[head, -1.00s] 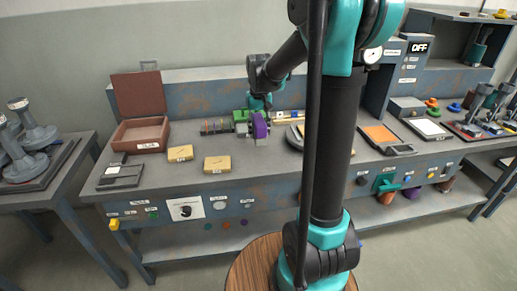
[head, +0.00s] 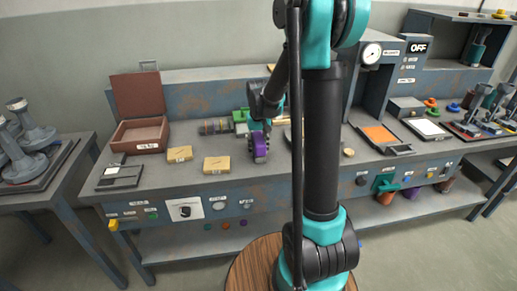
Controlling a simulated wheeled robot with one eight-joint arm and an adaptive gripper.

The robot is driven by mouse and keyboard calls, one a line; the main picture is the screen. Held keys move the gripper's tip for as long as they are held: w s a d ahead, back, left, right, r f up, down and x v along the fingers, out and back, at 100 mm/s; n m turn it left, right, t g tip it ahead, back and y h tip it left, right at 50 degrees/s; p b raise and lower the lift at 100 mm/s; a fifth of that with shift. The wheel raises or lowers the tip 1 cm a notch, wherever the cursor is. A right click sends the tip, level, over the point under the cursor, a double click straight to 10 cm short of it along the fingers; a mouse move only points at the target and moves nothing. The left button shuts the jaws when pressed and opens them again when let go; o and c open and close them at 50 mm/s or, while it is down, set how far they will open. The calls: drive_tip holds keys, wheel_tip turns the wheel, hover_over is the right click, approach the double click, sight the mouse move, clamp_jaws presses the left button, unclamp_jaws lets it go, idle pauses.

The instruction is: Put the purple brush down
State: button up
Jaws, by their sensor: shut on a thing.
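The purple brush (head: 260,146) hangs below my gripper (head: 259,133), near the front edge of the workbench (head: 200,182), just right of the two small yellow boxes. My gripper is shut on the brush. The fingertips are small in this view and partly covered by the brush. I cannot tell whether the brush touches the bench top.
Two yellow boxes, the back one (head: 179,154) and the front one (head: 217,165), lie left of the brush. A green block (head: 240,119) stands behind. An open brown box (head: 139,133) and a dark framed plate (head: 121,177) are at the left. An orange-topped tray (head: 379,134) lies right.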

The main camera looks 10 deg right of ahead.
drive_tip(key=o, duration=1.2)
wheel_tip(320, 180, up, 12)
drive_tip(key=shift+f, duration=0.1)
drive_tip(key=s+d+f+t, duration=0.2)
drive_tip(key=s+f, duration=0.4)
drive_tip(key=s, duration=0.5)
drive_tip(key=s+d+f+t, duration=0.2)
drive_tip(key=s+f, duration=0.4)
drive_tip(key=s, duration=0.5)
drive_tip(key=shift+f, duration=0.4)
